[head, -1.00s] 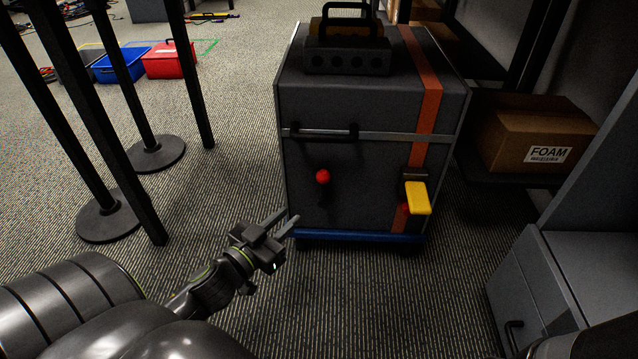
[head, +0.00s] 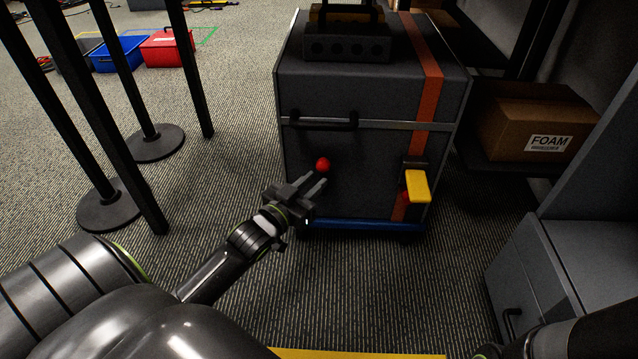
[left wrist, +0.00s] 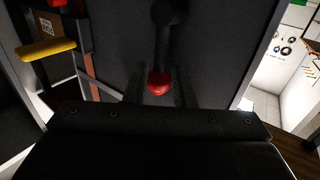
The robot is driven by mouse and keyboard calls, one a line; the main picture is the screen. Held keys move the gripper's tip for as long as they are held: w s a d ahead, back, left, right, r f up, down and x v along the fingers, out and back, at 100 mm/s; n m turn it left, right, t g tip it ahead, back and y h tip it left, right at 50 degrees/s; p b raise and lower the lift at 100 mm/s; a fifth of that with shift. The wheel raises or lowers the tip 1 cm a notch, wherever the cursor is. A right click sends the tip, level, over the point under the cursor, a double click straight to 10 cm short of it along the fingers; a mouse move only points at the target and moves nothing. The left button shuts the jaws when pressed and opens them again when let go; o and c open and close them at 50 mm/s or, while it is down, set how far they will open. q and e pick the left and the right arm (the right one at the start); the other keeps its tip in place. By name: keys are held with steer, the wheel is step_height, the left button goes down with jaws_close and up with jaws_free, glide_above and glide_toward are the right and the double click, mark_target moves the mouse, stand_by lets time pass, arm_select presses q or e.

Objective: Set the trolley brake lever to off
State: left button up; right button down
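The dark grey trolley (head: 372,100) stands ahead of me, with a blue base edge (head: 362,225). On its front is a lever with a red knob (head: 323,164). The knob is the upper end in the head view; fingers partly hide the lower part. My left gripper (head: 318,178) is open at the trolley front, just below the knob. In the left wrist view, the red knob (left wrist: 158,84) lies between the two spread fingers, with its dark pivot (left wrist: 168,12) beyond. I cannot tell whether they touch it. No brake markings are readable. My right gripper is not visible.
A yellow handle (head: 418,187) sticks out from the trolley's right front. Black posts (head: 101,120) stand left. A FOAM box (head: 525,125) lies on a shelf, and a grey cabinet (head: 560,275) stands right. Blue (head: 120,54) and red (head: 166,47) bins are far left.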

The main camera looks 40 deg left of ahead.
arm_select(q)
steer(key=shift+w+b, duration=0.45)
steer(key=shift+w, duration=0.9)
jaws_close()
